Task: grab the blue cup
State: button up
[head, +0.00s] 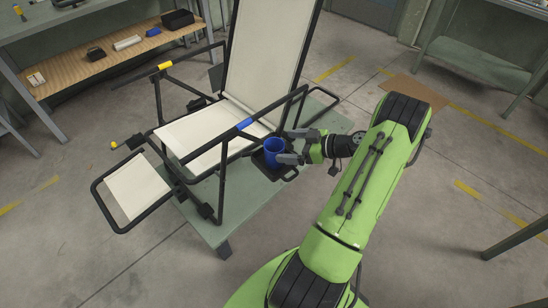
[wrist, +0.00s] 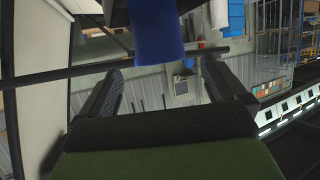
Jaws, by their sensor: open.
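The blue cup (head: 274,152) stands upright in a black holder (head: 276,169) at the right side of the folding lounger (head: 200,133). My gripper (head: 282,146) is at the cup's right side in the head view, with its fingers reaching toward it and one finger partly over its right edge. In the wrist view the blue cup (wrist: 157,38) shows at the top centre, and my gripper (wrist: 165,78) has its fingers wide apart, one on either side below it. Whether a finger touches the cup I cannot tell.
The lounger's black armrest tube (head: 272,112) with a blue band passes close by the cup. The lounger stands on a low green platform (head: 235,220). A workbench shelf (head: 110,55) is at the upper left. Open floor lies at the lower left.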

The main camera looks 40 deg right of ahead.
aim_at(265, 146)
jog(key=b+x, duration=0.1)
jog(key=x, duration=0.6)
jog(key=shift+w+a+f, duration=0.15)
jog(key=shift+w+f, duration=0.05)
jog(key=shift+w, duration=0.1)
jog(key=c, duration=1.1)
